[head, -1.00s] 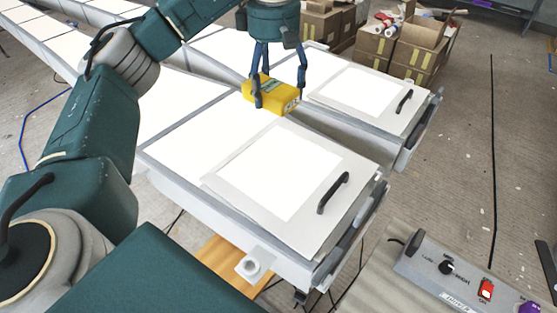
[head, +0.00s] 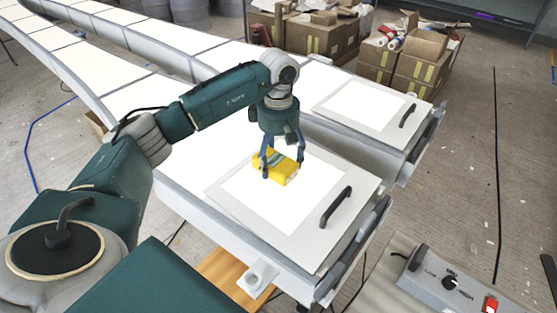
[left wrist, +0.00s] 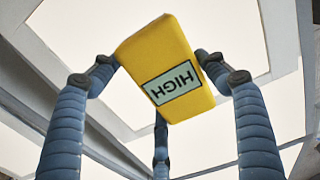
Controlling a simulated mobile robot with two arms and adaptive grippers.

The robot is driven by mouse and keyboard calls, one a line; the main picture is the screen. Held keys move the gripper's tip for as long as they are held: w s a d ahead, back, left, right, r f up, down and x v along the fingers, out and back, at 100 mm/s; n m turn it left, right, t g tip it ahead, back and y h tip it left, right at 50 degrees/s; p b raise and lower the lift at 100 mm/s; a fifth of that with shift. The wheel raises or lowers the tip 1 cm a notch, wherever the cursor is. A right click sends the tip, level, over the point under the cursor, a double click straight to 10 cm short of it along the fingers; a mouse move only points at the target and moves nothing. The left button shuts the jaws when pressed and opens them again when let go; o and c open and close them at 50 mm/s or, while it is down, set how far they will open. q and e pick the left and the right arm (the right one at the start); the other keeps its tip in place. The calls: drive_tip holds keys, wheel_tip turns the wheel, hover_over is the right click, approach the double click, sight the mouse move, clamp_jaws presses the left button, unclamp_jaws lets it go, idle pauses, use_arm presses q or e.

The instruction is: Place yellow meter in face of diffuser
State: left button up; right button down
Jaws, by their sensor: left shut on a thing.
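The yellow meter (head: 289,170) is a small yellow box held over the nearer white panel with a black handle. My left gripper (head: 281,167) is shut on the meter, with blue fingers around its sides. In the left wrist view the meter (left wrist: 171,68) shows a greenish label reading "HIGH", and the left gripper's fingers (left wrist: 160,90) close around it. The diffuser is most likely the nearer white panel (head: 240,187) below the meter. I cannot tell whether the meter touches it. My right gripper is not in view.
A second white panel (head: 335,105) with a black handle lies behind. A grey control box (head: 440,280) with a knob and red switch stands at the lower right. Cardboard boxes (head: 310,37) stand at the back. Grey floor is open on the right.

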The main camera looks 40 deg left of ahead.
use_arm(q)
drive_tip(key=shift+f, duration=0.45)
drive_tip(key=shift+f, duration=0.1)
drive_tip(key=shift+f, duration=0.15)
drive_tip(key=o, duration=1.3)
